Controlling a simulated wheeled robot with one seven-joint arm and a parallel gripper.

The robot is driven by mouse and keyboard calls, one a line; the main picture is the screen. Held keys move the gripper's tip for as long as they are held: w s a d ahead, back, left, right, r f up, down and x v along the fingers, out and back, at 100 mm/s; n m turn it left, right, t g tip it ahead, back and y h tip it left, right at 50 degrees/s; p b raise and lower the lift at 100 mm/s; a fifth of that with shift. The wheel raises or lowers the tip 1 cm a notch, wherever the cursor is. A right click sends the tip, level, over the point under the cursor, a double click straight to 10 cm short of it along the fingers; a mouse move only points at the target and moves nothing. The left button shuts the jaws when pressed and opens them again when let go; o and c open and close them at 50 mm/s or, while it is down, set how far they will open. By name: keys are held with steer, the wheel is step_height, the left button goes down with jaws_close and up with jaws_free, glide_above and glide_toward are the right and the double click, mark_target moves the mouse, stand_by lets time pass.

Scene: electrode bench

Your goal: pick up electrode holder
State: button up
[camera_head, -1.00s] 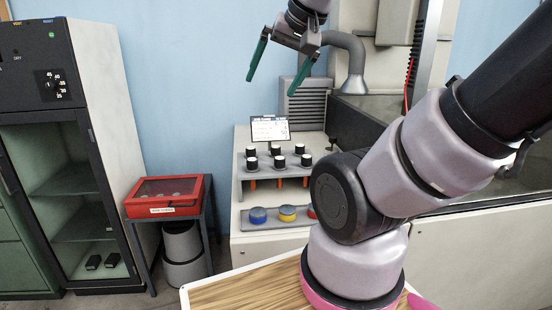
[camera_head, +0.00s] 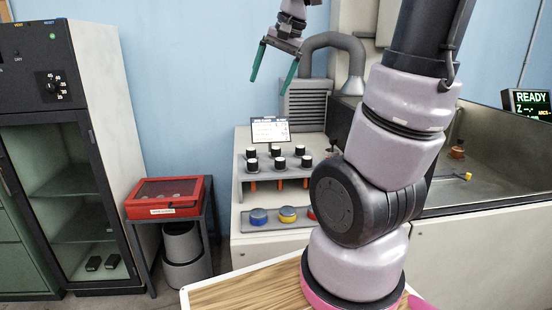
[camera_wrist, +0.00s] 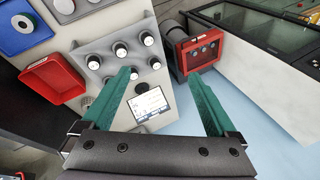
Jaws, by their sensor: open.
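Several black-capped electrode holders (camera_head: 277,151) stand in a grey rack (camera_head: 262,173) on the bench, with orange parts showing below. They show with pale tops in the wrist view (camera_wrist: 120,50). I cannot tell which one the task means. My gripper (camera_head: 270,85) is open and empty, its green fingers pointing down, well above the rack in the head view.
A small sign (camera_head: 270,130) stands behind the rack. A red case (camera_head: 166,197) is on a stand at left, beside a glass-doored cabinet (camera_head: 72,180). A grey duct (camera_head: 350,60) and a walled tank (camera_head: 470,165) lie to the right.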

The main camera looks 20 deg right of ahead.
steer(key=w+d+f+m+g+h, duration=0.1)
steer(key=w+d+f+m+g, duration=0.15)
steer(key=w+f, duration=0.35)
steer(key=w+d+f+m+g, duration=0.1)
steer(key=w+d+f, duration=0.35)
steer(key=w, duration=0.35)
steer(key=m+h, duration=0.1)
glide_above(276, 148)
step_height(276, 148, down, 6)
steer(key=shift+g, duration=0.45)
steer(key=f, duration=0.4)
steer(key=shift+w+d+f, duration=0.15)
steer(key=shift+w+d, duration=0.1)
steer(key=shift+w, duration=0.15)
steer(key=shift+s+a+f, duration=0.1)
steer(key=shift+s+f, duration=0.05)
steer(key=shift+f, duration=0.85)
steer(key=shift+s+a+f, duration=0.1)
steer(key=shift+f, duration=0.9)
steer(key=shift+s+a+f, duration=0.1)
steer(key=shift+s+f, duration=0.05)
steer(key=shift+f, duration=0.85)
jaws_close()
